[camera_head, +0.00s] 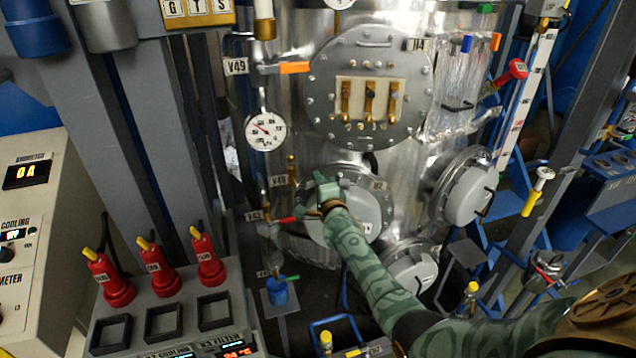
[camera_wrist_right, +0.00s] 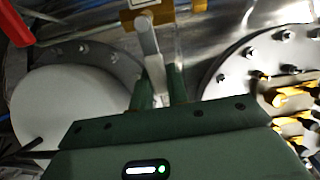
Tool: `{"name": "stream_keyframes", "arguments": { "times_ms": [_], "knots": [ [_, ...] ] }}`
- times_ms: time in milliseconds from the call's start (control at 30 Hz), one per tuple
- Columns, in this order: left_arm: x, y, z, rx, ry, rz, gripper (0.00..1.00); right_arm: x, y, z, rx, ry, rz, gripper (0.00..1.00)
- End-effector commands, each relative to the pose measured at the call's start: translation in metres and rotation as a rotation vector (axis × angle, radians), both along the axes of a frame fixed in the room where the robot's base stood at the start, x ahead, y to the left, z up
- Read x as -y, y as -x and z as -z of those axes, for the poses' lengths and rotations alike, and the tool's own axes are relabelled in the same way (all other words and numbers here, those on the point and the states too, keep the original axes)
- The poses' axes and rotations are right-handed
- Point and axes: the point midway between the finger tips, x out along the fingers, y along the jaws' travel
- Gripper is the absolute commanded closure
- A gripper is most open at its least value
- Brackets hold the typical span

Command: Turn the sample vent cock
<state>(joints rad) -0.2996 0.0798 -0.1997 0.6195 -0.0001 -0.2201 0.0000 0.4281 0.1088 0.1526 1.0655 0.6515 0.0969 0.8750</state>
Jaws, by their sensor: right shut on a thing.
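A small valve with a brass body (camera_head: 292,170) stands on the thin pipe left of the steel vessel, beside a white V48 tag (camera_head: 280,181). My right gripper (camera_head: 318,180) is close to its right side, in front of the lower round port. In the right wrist view my right gripper (camera_wrist_right: 160,90) is shut on a pale grey lever (camera_wrist_right: 150,45). The lever leads up to a brass fitting (camera_wrist_right: 188,12). The tag there is too small to read, and the gripper hides part of the lever in the head view. My left gripper is not in view.
A red lever (camera_head: 287,219) sits just below my right gripper, and an orange one (camera_head: 293,68) above. A pressure gauge (camera_head: 265,131) is on the left. Round ports surround the arm. Red handles (camera_head: 209,258) stand on the console at lower left.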

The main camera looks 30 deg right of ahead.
Motion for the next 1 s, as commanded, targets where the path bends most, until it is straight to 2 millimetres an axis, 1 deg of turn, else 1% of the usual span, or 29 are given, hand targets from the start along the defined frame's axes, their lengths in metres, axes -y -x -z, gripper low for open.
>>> {"name": "stream_keyframes", "arguments": {
  "times_ms": [200,633,667,700,733,1000],
  "knots": [
    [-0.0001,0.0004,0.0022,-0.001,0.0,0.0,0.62,-0.0005,-0.0004,0.002,0.011,-0.042,-0.001,1.0],
    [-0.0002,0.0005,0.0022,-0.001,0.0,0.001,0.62,-0.0008,-0.0005,0.0022,0.014,-0.052,-0.001,1.0],
    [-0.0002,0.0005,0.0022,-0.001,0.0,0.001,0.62,-0.0009,-0.0005,0.0022,0.014,-0.052,-0.001,0.75],
    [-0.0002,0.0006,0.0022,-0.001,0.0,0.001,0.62,-0.0008,-0.0005,0.0022,0.013,-0.051,-0.001,0.64],
    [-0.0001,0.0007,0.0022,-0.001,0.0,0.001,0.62,-0.0009,-0.0004,0.0022,0.013,-0.051,-0.001,0.62],
    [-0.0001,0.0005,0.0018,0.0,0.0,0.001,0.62,-0.0006,0.0006,0.0025,0.011,-0.048,-0.001,0.62]
  ]
}}
